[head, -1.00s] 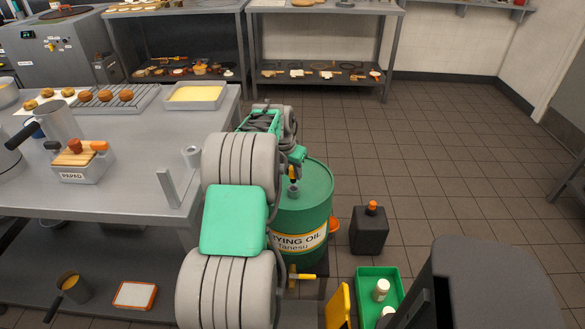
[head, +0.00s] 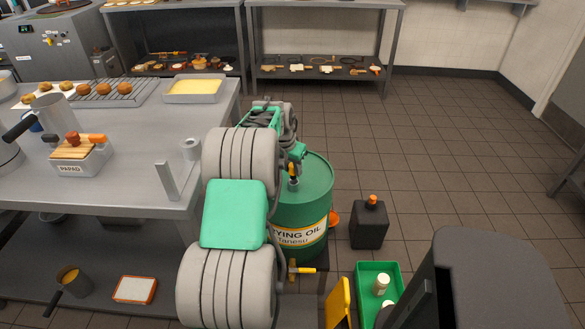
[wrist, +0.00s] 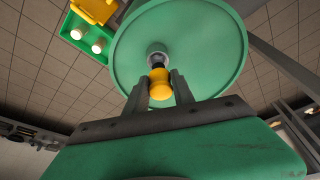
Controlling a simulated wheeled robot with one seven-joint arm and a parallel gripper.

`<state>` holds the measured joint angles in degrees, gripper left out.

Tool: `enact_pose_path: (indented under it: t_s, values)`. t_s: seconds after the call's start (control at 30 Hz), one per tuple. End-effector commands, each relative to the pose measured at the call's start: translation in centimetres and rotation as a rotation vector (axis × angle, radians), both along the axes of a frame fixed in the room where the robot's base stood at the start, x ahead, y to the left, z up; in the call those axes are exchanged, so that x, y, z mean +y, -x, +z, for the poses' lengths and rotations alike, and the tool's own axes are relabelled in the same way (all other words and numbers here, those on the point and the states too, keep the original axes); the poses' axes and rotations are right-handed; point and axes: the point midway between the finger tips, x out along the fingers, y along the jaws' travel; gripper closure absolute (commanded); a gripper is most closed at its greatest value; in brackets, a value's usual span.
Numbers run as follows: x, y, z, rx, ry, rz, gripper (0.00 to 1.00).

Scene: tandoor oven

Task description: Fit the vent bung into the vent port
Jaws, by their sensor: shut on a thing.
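The vent bung is a yellow-orange knob (wrist: 160,86) with a dark lower part. My gripper (wrist: 158,80) is shut on its yellow head, one finger on each side. In the head view the bung (head: 291,169) is upright, just above or at the vent port (head: 293,183). The vent port is a short grey collar on top of the green oil drum (head: 316,184). In the wrist view the dark part overlaps the near side of the port (wrist: 157,49). I cannot tell whether its tip is inside the port.
A steel table (head: 120,183) stands close on the left, with a grey cup (head: 190,149) and an upright plate near its edge. A dark jerrycan (head: 369,224) and a green tray (head: 365,283) with white bottles stand right of the drum. Open floor lies beyond.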

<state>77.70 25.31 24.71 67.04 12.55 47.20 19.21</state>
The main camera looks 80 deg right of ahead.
Motion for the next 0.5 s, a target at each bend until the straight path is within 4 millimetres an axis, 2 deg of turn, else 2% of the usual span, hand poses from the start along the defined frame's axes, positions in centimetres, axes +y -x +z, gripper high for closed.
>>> enact_pose_path:
  t_s: [0.5]
  values:
    - [0.0, 0.0, -1.2, 0.0, 0.0, 0.0, 1.0]
